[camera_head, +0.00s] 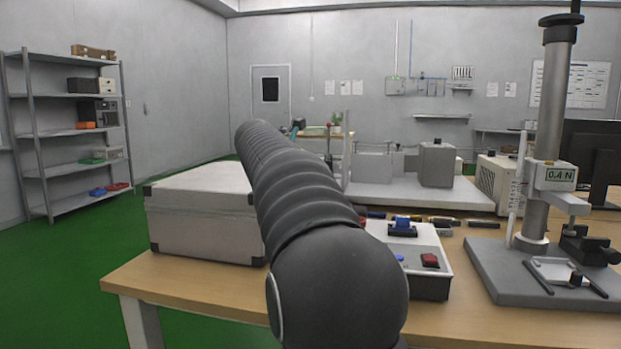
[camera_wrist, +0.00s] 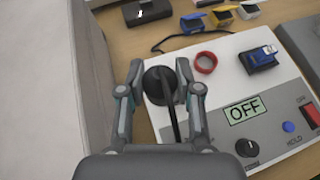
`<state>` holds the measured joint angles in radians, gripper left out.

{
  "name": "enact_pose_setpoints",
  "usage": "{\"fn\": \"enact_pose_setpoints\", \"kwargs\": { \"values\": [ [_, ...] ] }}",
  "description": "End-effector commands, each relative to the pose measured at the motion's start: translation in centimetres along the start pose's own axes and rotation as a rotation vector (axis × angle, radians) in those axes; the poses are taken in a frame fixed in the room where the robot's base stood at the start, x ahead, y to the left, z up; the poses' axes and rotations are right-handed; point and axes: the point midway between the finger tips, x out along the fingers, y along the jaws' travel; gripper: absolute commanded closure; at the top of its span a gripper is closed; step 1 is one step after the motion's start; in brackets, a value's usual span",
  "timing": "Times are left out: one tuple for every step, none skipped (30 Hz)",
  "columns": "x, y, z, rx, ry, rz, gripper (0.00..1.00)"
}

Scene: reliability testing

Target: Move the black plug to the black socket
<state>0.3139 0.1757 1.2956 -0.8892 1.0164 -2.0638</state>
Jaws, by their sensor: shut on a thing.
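My gripper (camera_wrist: 160,90) is shut on the black plug (camera_wrist: 160,82), with one finger on each side of it in the wrist view. A black cable runs from the plug down toward my wrist. The plug is over the left part of the white tester box (camera_wrist: 225,80), level with the red ring socket (camera_wrist: 206,62). No black socket shows; it may be hidden under the plug. I cannot tell whether the plug is seated. In the head view my arm hides the gripper and the plug, while the box (camera_head: 440,264) shows partly.
The box carries a blue plug (camera_wrist: 260,58), an OFF display (camera_wrist: 245,109), a knob (camera_wrist: 247,148) and a red switch (camera_wrist: 311,114). Several coloured connectors, including a yellow one (camera_wrist: 193,22), lie behind it. A grey case (camera_head: 200,208) stands close on the left; a test stand (camera_head: 530,268) is right.

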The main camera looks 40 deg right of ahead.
Motion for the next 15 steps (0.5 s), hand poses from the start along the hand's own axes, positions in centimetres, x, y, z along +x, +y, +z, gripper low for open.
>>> {"fn": "enact_pose_setpoints", "kwargs": {
  "values": [
    [1.2,-0.7,0.2,0.012,0.002,-0.027,1.00],
    [1.8,-1.0,0.1,0.019,0.001,-0.039,1.00],
    [2.4,-1.4,0.1,0.026,0.000,-0.051,1.00],
    [2.8,-1.6,0.0,0.031,-0.001,-0.059,1.00],
    [3.1,-1.7,-0.1,0.035,-0.001,-0.064,1.00],
    [3.4,-1.8,-0.2,0.038,-0.001,-0.069,1.00],
    [3.5,-1.9,-0.2,0.039,-0.002,-0.071,1.00],
    [3.6,-1.9,-0.3,0.040,-0.002,-0.072,1.00],
    [3.7,-1.9,-0.5,0.040,-0.002,-0.072,1.00],
    [3.8,-1.9,-0.6,0.040,-0.002,-0.072,1.00],
    [3.9,-1.9,-0.8,0.040,-0.002,-0.072,1.00],
    [4.0,-1.9,-1.0,0.040,-0.002,-0.072,1.00],
    [4.1,-1.9,-1.1,0.040,-0.002,-0.072,1.00],
    [4.2,-1.9,-1.3,0.041,-0.002,-0.073,1.00],
    [4.4,-2.0,-1.6,0.041,-0.002,-0.073,1.00]
  ]
}}
